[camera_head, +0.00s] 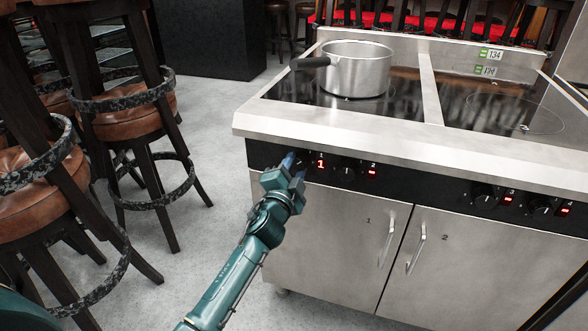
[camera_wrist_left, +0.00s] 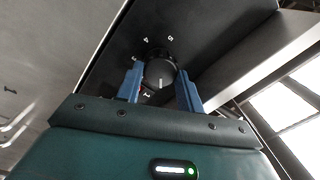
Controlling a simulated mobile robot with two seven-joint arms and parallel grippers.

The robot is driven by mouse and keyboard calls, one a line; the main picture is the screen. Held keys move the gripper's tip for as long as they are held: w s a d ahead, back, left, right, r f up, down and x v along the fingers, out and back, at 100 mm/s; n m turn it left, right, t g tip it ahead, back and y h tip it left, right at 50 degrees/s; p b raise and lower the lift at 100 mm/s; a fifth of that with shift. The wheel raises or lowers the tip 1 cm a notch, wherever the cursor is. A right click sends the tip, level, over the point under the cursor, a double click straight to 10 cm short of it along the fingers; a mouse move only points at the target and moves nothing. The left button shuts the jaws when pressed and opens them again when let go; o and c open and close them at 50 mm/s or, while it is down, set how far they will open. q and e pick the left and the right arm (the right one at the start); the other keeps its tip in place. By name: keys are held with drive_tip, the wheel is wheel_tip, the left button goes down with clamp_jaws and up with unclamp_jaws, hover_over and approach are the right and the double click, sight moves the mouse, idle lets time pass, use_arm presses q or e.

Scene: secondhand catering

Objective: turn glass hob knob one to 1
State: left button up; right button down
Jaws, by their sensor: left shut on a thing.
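Hob knob one (camera_wrist_left: 160,73) is a round black knob on the dark front panel, with a pale pointer line and white digits around it. In the wrist view my left gripper (camera_wrist_left: 160,90) has a blue finger on each side of the knob, shut on it. The pointer line runs toward the bottom of that picture; part of the dial is hidden by the fingers. In the head view my left gripper (camera_head: 295,163) covers most of the knob at the left of the panel. The red display (camera_head: 321,164) beside it reads 1. My right gripper is not in view.
Knob two (camera_head: 346,168) is close to the right of my gripper, with more knobs (camera_head: 485,196) farther right. A steel saucepan (camera_head: 362,72) stands on the glass hob (camera_head: 405,95). Cupboard doors (camera_head: 340,230) are below. Bar stools (camera_head: 130,105) stand left, with clear floor between.

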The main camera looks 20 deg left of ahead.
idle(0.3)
use_arm(q)
drive_tip(key=o, duration=1)
drive_tip(key=s, duration=1.3)
drive_tip(key=shift+f+p, duration=0.25)
drive_tip(key=shift+p, duration=0.2)
drive_tip(key=shift+s, duration=0.1)
